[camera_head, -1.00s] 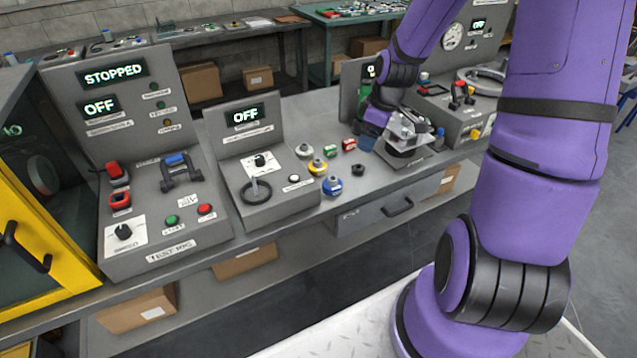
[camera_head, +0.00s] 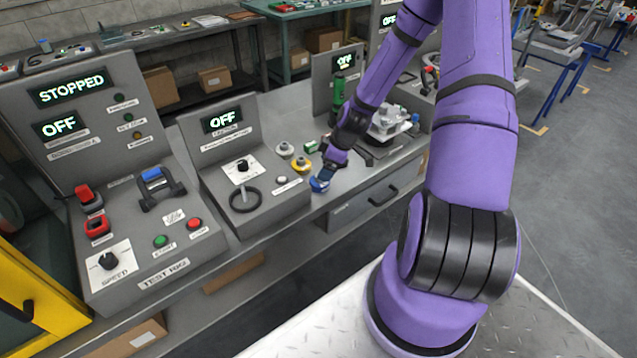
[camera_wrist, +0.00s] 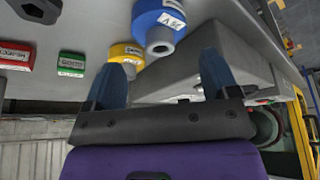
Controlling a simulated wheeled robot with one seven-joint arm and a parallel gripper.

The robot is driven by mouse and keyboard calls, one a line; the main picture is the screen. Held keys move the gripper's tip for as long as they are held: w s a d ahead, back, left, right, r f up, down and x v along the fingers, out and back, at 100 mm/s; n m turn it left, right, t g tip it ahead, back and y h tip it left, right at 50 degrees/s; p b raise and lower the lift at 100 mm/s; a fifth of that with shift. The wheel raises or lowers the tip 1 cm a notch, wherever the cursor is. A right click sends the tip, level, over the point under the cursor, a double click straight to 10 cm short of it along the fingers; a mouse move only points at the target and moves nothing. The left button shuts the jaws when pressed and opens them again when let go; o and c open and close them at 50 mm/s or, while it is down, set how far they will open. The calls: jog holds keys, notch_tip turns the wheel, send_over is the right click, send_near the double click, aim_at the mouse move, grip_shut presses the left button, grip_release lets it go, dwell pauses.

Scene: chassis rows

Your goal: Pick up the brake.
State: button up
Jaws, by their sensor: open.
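No part carries a readable name "brake", so I cannot tell which one it is. A blue round part (camera_head: 319,185) with a grey hub stands near the bench's front edge; in the wrist view it (camera_wrist: 172,18) bears a white label. A yellow round part (camera_head: 301,165) of similar shape is behind it, partly hidden by a finger in the wrist view (camera_wrist: 128,52). A pale grey round part (camera_head: 284,149) is farther back. My gripper (camera_wrist: 164,64) is open and empty, its fingers pointing toward the blue part. In the head view my gripper (camera_head: 325,178) partly covers the blue part.
A green block (camera_wrist: 72,63) and a red block (camera_wrist: 15,56) lie left in the wrist view. A control box (camera_head: 245,165) with a handwheel stands left of the blue part, with the test rig (camera_head: 150,205) beyond. A grey fixture (camera_head: 390,130) stands right of my wrist.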

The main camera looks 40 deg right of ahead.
jog(key=shift+x, duration=3.4)
jog(key=shift+w, duration=0.1)
jog(key=c, duration=1)
jog(key=shift+r, duration=0.1)
